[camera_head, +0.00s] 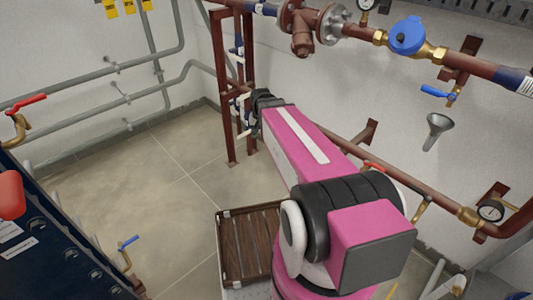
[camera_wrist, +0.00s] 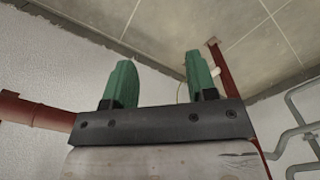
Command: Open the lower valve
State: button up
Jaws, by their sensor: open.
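My gripper (camera_wrist: 160,78) shows in the wrist view with its two green fingers apart and nothing between them. In the head view my pink arm reaches toward a dark red pipe stand (camera_head: 221,95), and the gripper end is mostly hidden behind the wrist. Small light and blue valve parts (camera_head: 239,98) sit on the stand just left of the wrist; I cannot tell whether I touch them. Other valves are a red-handled one (camera_head: 22,104) at left, a blue-handled one (camera_head: 127,243) at lower left, a blue-handled one (camera_head: 436,91) at right and a red handle (camera_head: 373,167) partly behind my arm. Which is the lower valve is unclear.
A dark red post (camera_wrist: 222,68) stands right of the fingers in the wrist view. A dark red pipe (camera_head: 430,193) runs along the right wall. A brown slatted tray (camera_head: 245,243) lies below my arm. A dark blue exchanger (camera_head: 60,255) fills lower left. The tiled floor (camera_head: 150,190) is open.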

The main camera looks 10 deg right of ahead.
jog(key=s+f+n, duration=0.3)
jog(key=s, duration=0.5)
jog(key=shift+s+d+f, duration=0.15)
jog(key=shift+s+f, duration=0.05)
jog(key=shift+f, duration=0.2)
jog(key=shift+w, duration=0.15)
notch_tip(320, 180, up, 23)
jog(key=m, duration=1.1)
send_over(249, 93)
notch_tip(249, 93, down, 10)
jog(key=shift+w+d+f, duration=0.15)
grip_shut()
